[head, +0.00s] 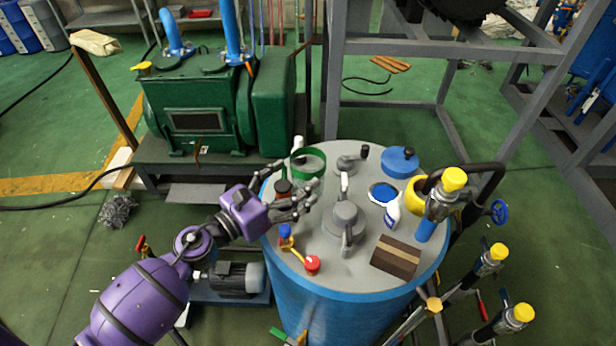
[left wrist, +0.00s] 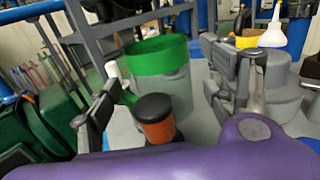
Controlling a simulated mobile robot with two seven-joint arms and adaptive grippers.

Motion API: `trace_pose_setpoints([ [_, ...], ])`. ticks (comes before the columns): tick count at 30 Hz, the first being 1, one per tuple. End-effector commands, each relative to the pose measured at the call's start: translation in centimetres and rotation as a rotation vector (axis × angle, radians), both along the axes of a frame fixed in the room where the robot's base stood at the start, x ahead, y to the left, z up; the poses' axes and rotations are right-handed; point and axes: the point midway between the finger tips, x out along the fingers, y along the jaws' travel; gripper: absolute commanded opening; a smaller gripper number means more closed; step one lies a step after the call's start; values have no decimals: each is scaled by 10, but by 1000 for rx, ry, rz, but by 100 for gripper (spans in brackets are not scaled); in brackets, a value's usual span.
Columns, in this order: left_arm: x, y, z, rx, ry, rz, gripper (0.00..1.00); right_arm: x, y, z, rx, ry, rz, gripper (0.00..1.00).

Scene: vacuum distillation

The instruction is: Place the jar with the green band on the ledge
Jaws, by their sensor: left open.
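The jar with the green band (head: 307,162) stands on the far left part of the grey tank top. It is clear with a wide green band around its top, and it also shows in the left wrist view (left wrist: 160,58). My left gripper (head: 298,192) is open and empty, just on the near side of the jar, with its fingers spread over the tank's left edge. In the left wrist view the jar is beyond the open fingers (left wrist: 165,95). A dark-capped, orange-brown container (left wrist: 156,118) is nearer, between the fingers. I cannot tell which surface is the ledge.
The tank top (head: 310,228) also holds a grey central fitting (head: 345,222), a blue lid (head: 399,160), a white bottle (head: 392,215), a brown block (head: 396,257) and a red-knobbed valve (head: 312,264). A green pump (head: 200,115) stands behind left.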

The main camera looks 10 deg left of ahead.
Motion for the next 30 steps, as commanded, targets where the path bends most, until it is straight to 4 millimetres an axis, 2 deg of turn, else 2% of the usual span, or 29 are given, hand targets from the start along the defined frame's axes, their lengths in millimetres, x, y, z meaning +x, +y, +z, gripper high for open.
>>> trace_pose_setpoints([
  [3,19,-12,6,-2,-6,0,76,4,0,9,1,-12,-4,40],
  [9,41,-27,3,-1,-3,0,76,1,-1,11,3,-9,-8,40],
  [18,43,-29,1,-1,1,0,76,-3,-1,9,3,-1,-9,40],
  [30,43,-29,1,-1,0,0,24,-4,-1,9,3,2,-8,40],
])
